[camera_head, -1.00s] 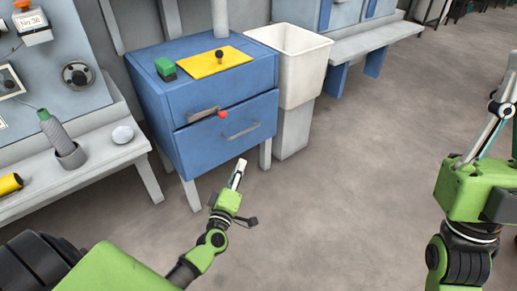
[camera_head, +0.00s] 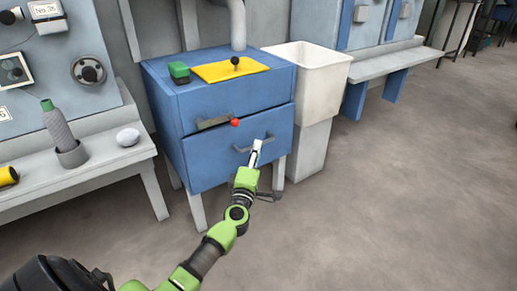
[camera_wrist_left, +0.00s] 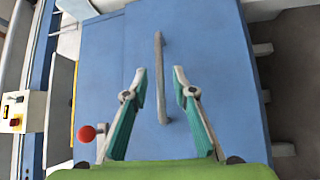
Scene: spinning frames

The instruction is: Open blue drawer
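The lower drawer looks shut. Its grey bar handle (camera_head: 240,149) is partly hidden by my left gripper (camera_head: 256,149) in the head view. In the left wrist view the handle (camera_wrist_left: 159,95) lies between the two spread fingers of my left gripper (camera_wrist_left: 160,73), with a gap on each side. The left gripper is open and empty. I cannot tell the exact distance from fingertips to drawer front. My right gripper is out of view.
A yellow plate (camera_head: 225,71) and green block (camera_head: 179,72) are on top. A white bin (camera_head: 310,85) stands right of the cabinet. Floor in front is clear.

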